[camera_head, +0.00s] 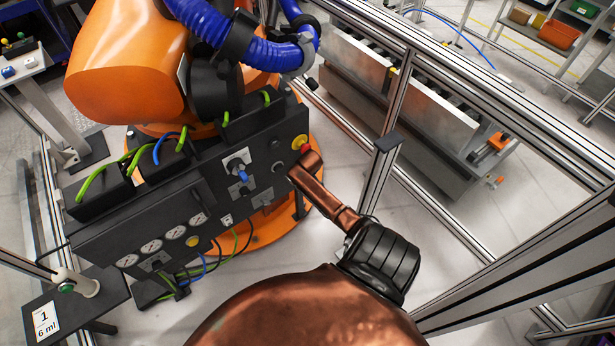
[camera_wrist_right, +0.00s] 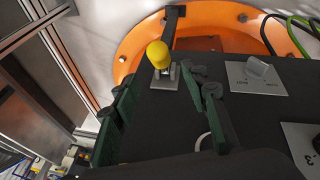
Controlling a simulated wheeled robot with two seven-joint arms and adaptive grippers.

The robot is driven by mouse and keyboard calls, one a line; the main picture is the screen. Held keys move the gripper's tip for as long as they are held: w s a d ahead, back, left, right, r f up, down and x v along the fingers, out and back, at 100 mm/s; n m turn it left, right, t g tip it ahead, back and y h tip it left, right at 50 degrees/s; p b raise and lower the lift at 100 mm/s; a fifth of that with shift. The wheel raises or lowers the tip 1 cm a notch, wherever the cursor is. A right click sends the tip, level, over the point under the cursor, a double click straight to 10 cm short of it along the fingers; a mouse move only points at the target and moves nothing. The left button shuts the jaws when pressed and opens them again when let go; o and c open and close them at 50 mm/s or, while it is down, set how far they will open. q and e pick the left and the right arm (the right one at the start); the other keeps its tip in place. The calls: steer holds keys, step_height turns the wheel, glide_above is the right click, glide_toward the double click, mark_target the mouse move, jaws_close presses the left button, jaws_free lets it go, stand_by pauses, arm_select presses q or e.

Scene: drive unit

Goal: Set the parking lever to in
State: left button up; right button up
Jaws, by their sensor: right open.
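A lever with a yellow knob (camera_wrist_right: 158,55) stands on a small metal plate on the drive unit's dark face in the right wrist view. I take it to be the parking lever; its setting is not readable. In the head view a yellow part (camera_head: 299,142) shows at the right end of the black drive unit (camera_head: 140,215), close to my copper-coloured right arm. My right gripper (camera_wrist_right: 160,82) is open, with dark green fingers apart and the yellow knob just beyond and between their tips. Nothing is seen between the fingers. My left gripper is not in view.
A lever with a blue handle (camera_head: 242,176), gauges (camera_head: 150,246) and cables are on the drive unit. In the wrist view a grey knob (camera_wrist_right: 260,68) on a plate is right of the gripper. A metal frame post (camera_head: 380,175) stands right of my arm.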

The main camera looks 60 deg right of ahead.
steer(key=shift+v, duration=1.3)
steer(key=s+a+f+g, duration=0.1)
steer(key=s+a+f, duration=0.3)
steer(key=s+f, duration=0.3)
steer(key=s+a+f+n+y, duration=0.1)
steer(key=s+a+f, duration=0.35)
steer(key=f, duration=0.55)
steer(key=s+a+f+g, duration=0.1)
steer(key=s+a+f, duration=0.3)
steer(key=s+f, duration=0.35)
steer(key=s+a+f+y, duration=0.1)
steer(key=s+a+f, duration=0.5)
steer(key=s+a, duration=0.3)
steer(key=s+a+f+n+y, duration=0.1)
steer(key=s+a+f, duration=0.5)
steer(key=s, duration=0.8)
steer(key=a, duration=0.3)
steer(key=shift+a+f+n, duration=0.25)
steer(key=shift+f+n, duration=0.05)
steer(key=shift+c, duration=0.6)
